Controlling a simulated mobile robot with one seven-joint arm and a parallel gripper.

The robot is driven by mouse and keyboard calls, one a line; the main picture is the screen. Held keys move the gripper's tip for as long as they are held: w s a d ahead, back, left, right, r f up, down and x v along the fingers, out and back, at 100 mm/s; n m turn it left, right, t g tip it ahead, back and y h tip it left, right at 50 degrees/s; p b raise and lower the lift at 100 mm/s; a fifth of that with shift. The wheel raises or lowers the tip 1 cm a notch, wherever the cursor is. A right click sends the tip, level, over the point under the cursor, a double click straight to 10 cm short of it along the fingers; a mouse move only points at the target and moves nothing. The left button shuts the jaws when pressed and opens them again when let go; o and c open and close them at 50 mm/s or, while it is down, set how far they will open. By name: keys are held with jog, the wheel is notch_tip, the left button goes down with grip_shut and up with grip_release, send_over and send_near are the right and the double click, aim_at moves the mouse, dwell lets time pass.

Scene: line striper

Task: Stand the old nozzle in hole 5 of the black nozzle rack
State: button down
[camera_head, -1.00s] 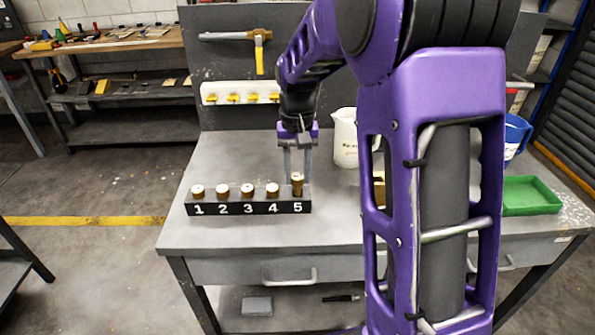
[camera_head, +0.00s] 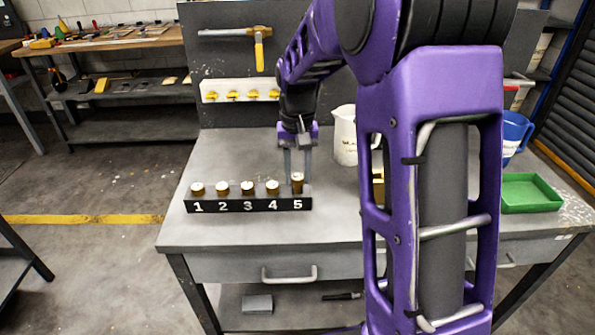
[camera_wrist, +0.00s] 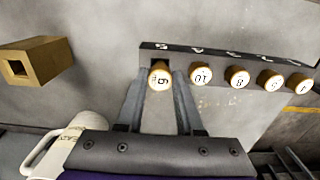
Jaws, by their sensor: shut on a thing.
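The black nozzle rack (camera_head: 250,205) lies on the grey bench, numbered 1 to 5 from left to right. Brass nozzles with white tops stand in holes 1 to 4, such as the one in hole 4 (camera_head: 272,188). My gripper (camera_head: 297,172) is shut on the old nozzle (camera_head: 297,184) at hole 5; its top sits higher than the others. In the wrist view, the nozzle (camera_wrist: 160,76) is between the fingers (camera_wrist: 160,88), its top marked 6 or 9. Dark hole shows beside it on the rack (camera_wrist: 190,52). Whether its lower end is inside is hidden.
A brass block with a square opening (camera_wrist: 38,62) and a white jug (camera_head: 344,136) stand right of the rack, near my arm. A green tray (camera_head: 530,194) and blue jug (camera_head: 516,133) are further right. Bench left of the rack is clear.

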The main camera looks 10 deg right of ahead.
jog(key=shift+f+b, duration=0.45)
jog(key=shift+f, duration=0.55)
jog(key=shift+c, duration=0.7)
grip_release()
jog(key=shift+r, duration=0.1)
jog(key=shift+r+p, duration=2.95)
jog(key=shift+r, duration=0.45)
